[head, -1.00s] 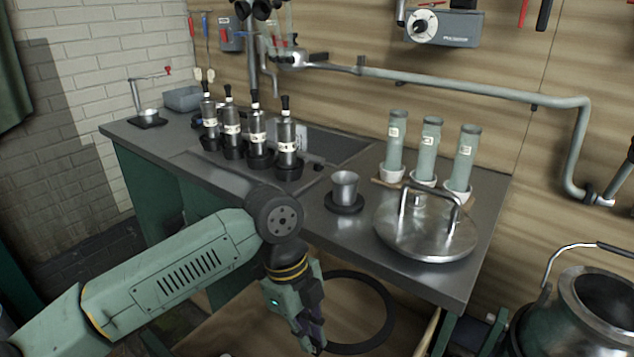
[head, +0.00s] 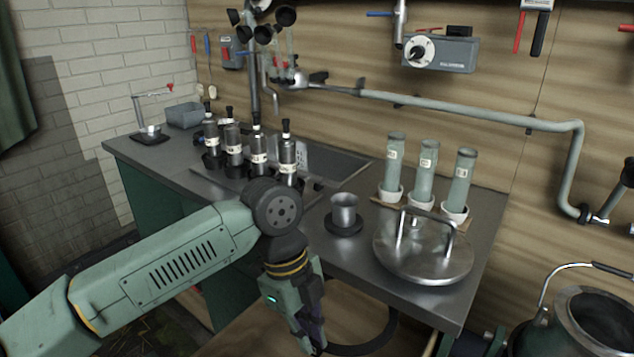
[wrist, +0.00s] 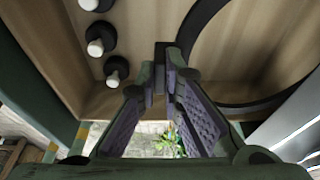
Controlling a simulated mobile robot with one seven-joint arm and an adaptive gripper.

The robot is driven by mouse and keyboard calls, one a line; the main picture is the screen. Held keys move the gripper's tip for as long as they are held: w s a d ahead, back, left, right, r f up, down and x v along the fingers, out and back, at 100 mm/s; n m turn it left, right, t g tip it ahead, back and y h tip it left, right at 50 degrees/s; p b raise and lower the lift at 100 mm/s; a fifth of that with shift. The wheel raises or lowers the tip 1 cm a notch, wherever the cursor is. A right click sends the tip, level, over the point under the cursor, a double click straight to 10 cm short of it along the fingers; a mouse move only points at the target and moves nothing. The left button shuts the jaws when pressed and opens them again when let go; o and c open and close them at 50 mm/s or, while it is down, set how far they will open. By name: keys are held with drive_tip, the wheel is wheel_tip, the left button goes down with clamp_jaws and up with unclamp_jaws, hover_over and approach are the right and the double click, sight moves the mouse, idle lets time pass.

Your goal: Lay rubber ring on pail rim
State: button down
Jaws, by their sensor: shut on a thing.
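The rubber ring (head: 376,344) is a thin black hoop. My gripper (head: 312,345) is shut on its left edge and holds it in front of the bench, low in the head view. In the wrist view the ring (wrist: 236,106) curves off to the right from between my gripper's fingertips (wrist: 160,78). The pail (head: 575,335) is a metal vessel with a raised bail handle at the bottom right of the head view. Its open mouth shows, but its lower part is cut off. The ring is well to the left of the pail, apart from it.
The bench (head: 330,258) lies behind my gripper. On it are a round steel lid (head: 425,262) with a handle, a small metal cup (head: 344,208), three green tubes (head: 428,175) in white cups and several dark-topped bottles (head: 288,160). A pipe (head: 460,100) runs along the wall.

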drive_tip(key=shift+r, duration=0.3)
drive_tip(key=s+a+b, duration=0.2)
drive_tip(key=s+a, duration=0.4)
drive_tip(key=s, duration=0.2)
drive_tip(key=shift+s, duration=0.25)
idle(0.8)
drive_tip(key=shift+a+r, duration=0.1)
drive_tip(key=shift+r, duration=0.05)
drive_tip(key=s+d+p+v, duration=0.1)
drive_tip(key=p+v, duration=0.2)
drive_tip(key=v, duration=0.3)
drive_tip(key=shift+r, duration=0.45)
idle(0.5)
